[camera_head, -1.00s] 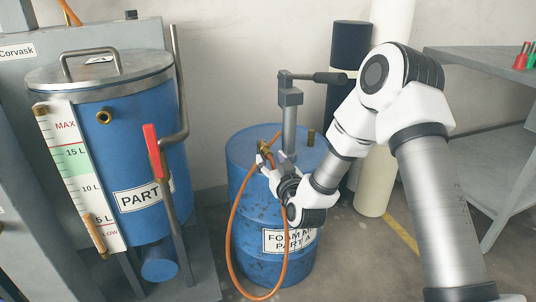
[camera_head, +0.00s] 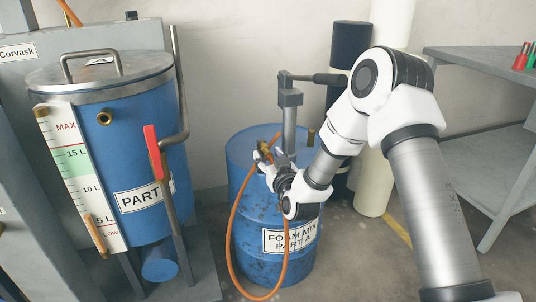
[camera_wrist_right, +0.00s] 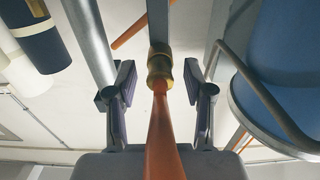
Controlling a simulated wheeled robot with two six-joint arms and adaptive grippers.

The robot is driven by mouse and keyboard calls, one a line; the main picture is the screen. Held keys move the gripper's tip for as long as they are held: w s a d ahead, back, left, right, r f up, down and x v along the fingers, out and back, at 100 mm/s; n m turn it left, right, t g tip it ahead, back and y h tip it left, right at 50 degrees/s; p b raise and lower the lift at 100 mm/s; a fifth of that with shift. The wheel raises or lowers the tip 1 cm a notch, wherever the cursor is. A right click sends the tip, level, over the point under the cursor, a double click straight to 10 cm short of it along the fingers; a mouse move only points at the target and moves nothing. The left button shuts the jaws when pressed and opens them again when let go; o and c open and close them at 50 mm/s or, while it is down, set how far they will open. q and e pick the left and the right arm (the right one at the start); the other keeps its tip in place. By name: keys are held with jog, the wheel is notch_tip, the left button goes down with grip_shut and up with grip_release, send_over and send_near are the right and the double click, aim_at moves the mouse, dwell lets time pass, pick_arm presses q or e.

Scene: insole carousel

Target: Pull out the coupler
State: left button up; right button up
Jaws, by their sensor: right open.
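The brass coupler (camera_head: 264,149) sits at the end of the orange hose (camera_head: 234,215), by the pump on top of the blue drum (camera_head: 252,205). In the right wrist view the coupler (camera_wrist_right: 160,66) is in the middle, with the orange hose (camera_wrist_right: 164,140) running from it toward the camera. My right gripper (camera_wrist_right: 159,78) is open, one finger on each side of the coupler, with a visible gap on both sides. In the head view my right gripper (camera_head: 264,164) is at the coupler and partly hides it. My left gripper is not in view.
The grey hand pump (camera_head: 290,115) stands upright on the drum, its handle pointing right. A blue tank (camera_head: 150,210) with a red-handled lever (camera_head: 154,150) stands at left. A grey shelf (camera_head: 490,65) is at right. The orange hose hangs in a loop in front of the drum.

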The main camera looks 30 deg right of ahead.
aim_at(272, 160)
dwell(0.5)
grip_shut()
jog(key=shift+s, duration=0.1)
jog(key=shift+p+v, duration=0.5)
jog(key=shift+v, duration=2.4)
jog(key=shift+r, duration=0.1)
